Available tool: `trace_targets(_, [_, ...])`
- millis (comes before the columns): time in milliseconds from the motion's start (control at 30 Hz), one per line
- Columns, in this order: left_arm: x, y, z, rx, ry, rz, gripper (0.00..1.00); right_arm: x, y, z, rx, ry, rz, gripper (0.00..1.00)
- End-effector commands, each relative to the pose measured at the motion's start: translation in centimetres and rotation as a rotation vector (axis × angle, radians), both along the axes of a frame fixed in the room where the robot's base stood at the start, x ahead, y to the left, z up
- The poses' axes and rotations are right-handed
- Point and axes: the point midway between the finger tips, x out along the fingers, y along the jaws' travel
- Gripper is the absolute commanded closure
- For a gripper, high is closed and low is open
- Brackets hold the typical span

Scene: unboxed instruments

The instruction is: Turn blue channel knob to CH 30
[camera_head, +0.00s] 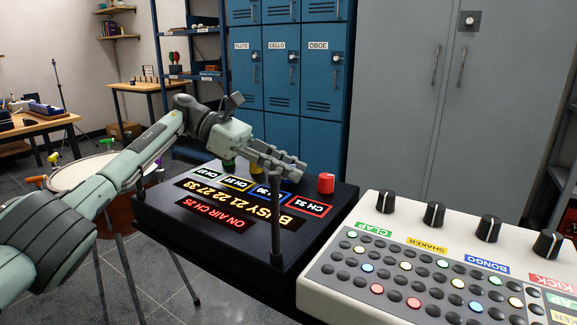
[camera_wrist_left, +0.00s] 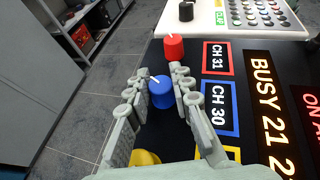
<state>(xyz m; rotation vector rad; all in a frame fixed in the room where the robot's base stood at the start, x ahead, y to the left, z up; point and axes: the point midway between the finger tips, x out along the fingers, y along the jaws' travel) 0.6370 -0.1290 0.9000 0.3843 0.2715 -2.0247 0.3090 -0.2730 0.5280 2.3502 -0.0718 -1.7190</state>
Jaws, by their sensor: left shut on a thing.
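The blue channel knob (camera_wrist_left: 162,95) stands on the black panel in the left wrist view, beside a blue-framed display (camera_wrist_left: 219,107) that reads CH 30. A white mark on its top points up and left in that view. My left gripper (camera_wrist_left: 167,80) is shut on the knob, with one finger on each side. In the head view the same gripper (camera_head: 283,163) is over the back of the panel (camera_head: 175,222) and hides the blue knob. My right gripper is in neither view.
A red knob (camera_head: 326,183) stands close by, with CH 31 beside it. A yellow knob (camera_wrist_left: 145,158) is on the other side. A dark upright rod (camera_head: 277,215) rises at the panel's front. A white drum machine (camera_head: 335,250) with black knobs adjoins on the right.

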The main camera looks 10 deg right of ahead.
Motion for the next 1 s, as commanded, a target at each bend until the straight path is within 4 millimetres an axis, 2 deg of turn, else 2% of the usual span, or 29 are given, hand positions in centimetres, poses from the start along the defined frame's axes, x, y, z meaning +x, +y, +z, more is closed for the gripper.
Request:
trace_targets(233, [-0.06, -0.03, -0.01, 0.002, 0.001, -0.034, 1.0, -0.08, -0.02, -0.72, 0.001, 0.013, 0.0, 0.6])
trace_targets(767, [-0.11, -0.03, -0.15, 0.003, 0.002, -0.043, 1.0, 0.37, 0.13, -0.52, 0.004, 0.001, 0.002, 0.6])
trace_targets(800, [-0.11, -0.03, -0.16, 0.003, 0.002, -0.043, 0.73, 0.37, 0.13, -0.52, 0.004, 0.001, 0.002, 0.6])
trace_targets(933, [-0.08, -0.02, -0.14, 0.003, 0.001, -0.042, 0.57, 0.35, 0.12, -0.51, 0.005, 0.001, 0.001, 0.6])
trace_targets(1000, [-0.07, -0.03, -0.12, 0.003, 0.001, -0.041, 0.57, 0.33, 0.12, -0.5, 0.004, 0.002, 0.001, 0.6])
